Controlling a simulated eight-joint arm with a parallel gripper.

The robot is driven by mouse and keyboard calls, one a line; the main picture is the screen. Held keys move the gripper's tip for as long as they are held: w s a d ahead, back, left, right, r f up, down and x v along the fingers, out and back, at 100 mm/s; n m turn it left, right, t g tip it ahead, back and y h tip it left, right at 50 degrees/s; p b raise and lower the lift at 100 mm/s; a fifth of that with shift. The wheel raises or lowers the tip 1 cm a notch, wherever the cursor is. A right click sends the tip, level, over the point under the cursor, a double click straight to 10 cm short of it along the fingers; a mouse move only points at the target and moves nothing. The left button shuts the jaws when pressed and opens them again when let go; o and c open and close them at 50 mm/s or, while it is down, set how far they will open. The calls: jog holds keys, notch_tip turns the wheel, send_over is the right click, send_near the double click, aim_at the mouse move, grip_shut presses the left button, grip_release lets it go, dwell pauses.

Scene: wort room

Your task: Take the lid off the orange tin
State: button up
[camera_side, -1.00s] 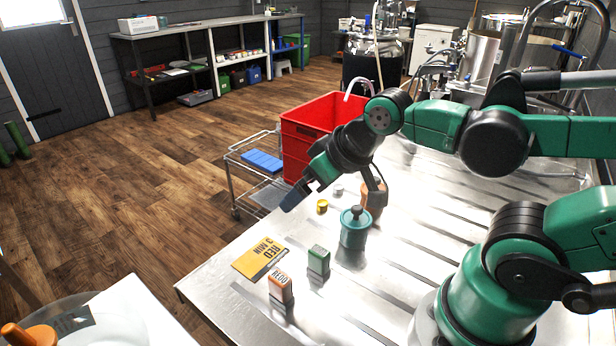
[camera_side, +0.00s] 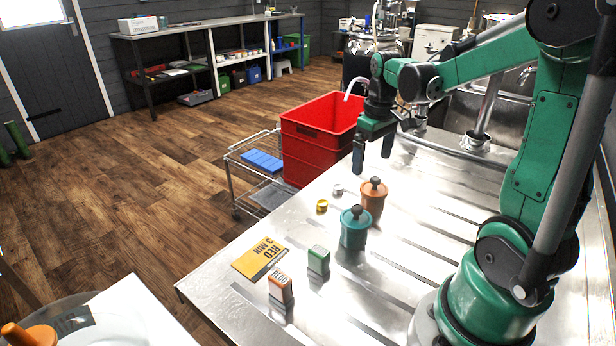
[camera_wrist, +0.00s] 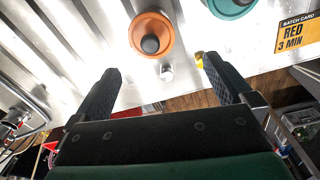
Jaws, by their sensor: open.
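The orange tin (camera_side: 372,204) stands upright on the metal table, its lid with a dark round knob (camera_side: 375,181) on top. In the wrist view the lid (camera_wrist: 151,34) shows from above, beyond and between my fingertips. My gripper (camera_side: 373,158) is open and empty, pointing down, above and behind the orange tin and apart from it. Its two fingers also show in the wrist view (camera_wrist: 168,75). A teal tin (camera_side: 354,234) with a dark knob stands just in front of the orange tin; it shows partly at the wrist view's top edge (camera_wrist: 232,6).
A yellow batch card (camera_side: 260,259) reading RED 3 MIN lies near the table's left edge. An orange block (camera_side: 281,289) and a green block (camera_side: 318,262) stand nearby. A small brass piece (camera_side: 322,206) and a small silver piece (camera_side: 338,189) sit left of the tins. A red crate (camera_side: 318,140) is beyond the table.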

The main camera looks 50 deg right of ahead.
aim_at(374, 179)
jog(key=shift+s+d+f, duration=0.15)
jog(key=shift+d+f, duration=0.05)
jog(key=shift+d, duration=0.25)
jog(key=shift+d+f, duration=0.1)
jog(key=shift+f, duration=2.7)
jog(key=c, duration=1.1)
jog(key=shift+r, duration=0.1)
